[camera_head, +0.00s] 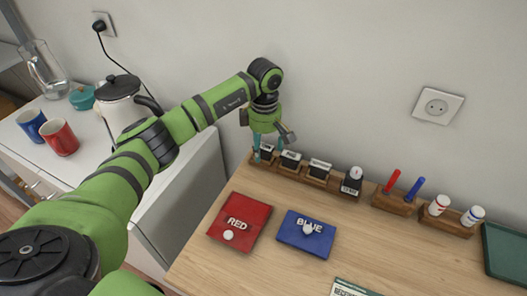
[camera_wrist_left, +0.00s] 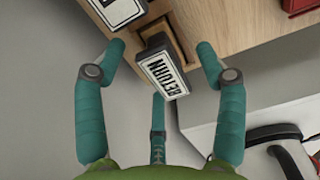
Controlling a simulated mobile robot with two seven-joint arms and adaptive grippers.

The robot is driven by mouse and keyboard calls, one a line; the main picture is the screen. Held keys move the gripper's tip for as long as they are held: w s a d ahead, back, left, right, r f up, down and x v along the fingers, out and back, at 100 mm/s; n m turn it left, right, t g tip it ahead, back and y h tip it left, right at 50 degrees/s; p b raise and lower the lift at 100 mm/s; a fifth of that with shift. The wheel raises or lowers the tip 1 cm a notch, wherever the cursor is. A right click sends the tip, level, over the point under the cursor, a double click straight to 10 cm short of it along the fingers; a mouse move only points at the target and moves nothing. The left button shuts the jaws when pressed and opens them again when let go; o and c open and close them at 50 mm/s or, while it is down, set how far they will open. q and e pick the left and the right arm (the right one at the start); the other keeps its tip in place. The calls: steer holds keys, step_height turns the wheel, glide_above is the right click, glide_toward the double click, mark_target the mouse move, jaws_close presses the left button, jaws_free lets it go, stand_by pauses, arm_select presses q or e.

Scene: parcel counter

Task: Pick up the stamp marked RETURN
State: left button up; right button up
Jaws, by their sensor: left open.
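The RETURN stamp (camera_wrist_left: 165,72) is black with a white label, and its lettering reads clearly in the left wrist view. It sits at the end of a wooden rack (camera_wrist_left: 182,40). In the head view it appears to be the leftmost stamp (camera_head: 266,153), partly covered by my gripper's fingers. My left gripper (camera_head: 269,144) is open over that end of the rack, pointing down. In the left wrist view its teal fingers stand apart on either side of the stamp, with a third finger below it. No grip on the stamp shows. My right gripper is not in view.
More stamps (camera_head: 319,169) stand close by in the rack, with a taller dated one (camera_head: 352,181) at its right end. Further right are a red marker (camera_head: 392,180), a blue marker (camera_head: 414,188) and two bottles (camera_head: 439,205). Red (camera_head: 240,221) and blue (camera_head: 306,234) pads lie in front. The wall is close behind.

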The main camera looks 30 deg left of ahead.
arm_select(q)
steer(key=shift+w+f, duration=0.1)
steer(key=c, duration=1.3)
steer(key=shift+o, duration=0.2)
